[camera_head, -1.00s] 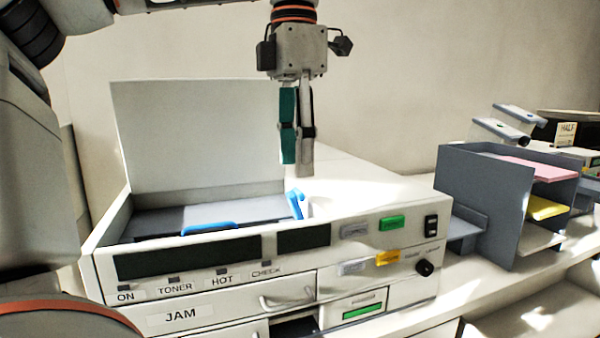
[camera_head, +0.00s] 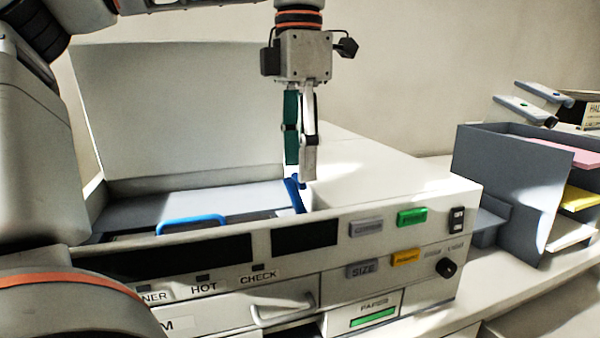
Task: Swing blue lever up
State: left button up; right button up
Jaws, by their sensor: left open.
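A copier-like machine (camera_head: 400,195) stands on the table with its lid (camera_head: 175,110) raised. A small blue lever (camera_head: 294,192) stands at the right end of the open bay, leaning up and to the left. A blue handle-like bar (camera_head: 192,221) lies along the bay's front. My left gripper (camera_head: 300,172) points down just above the blue lever. Its fingers look close together in this side view, and the lever's top is partly hidden behind them. I cannot tell if they touch it. My right gripper is not in view.
The machine's front has green (camera_head: 412,216) and yellow (camera_head: 405,258) buttons, a black knob (camera_head: 446,268) and a drawer handle (camera_head: 283,312). A grey paper sorter (camera_head: 497,180) stands to the right. The raised lid rises behind the bay, left of the gripper.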

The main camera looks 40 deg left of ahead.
pick_arm(q)
jog(key=shift+f, duration=0.95)
jog(key=shift+c, duration=0.4)
jog(key=c, duration=1)
jog(key=shift+w+d+r+p, duration=0.2)
jog(key=shift+w+p, duration=0.15)
jog(key=shift+p, duration=0.45)
jog(key=shift+w+d+f, duration=0.2)
jog(key=shift+w+f, duration=0.05)
jog(key=shift+w, duration=0.25)
jog(key=shift+c, duration=0.2)
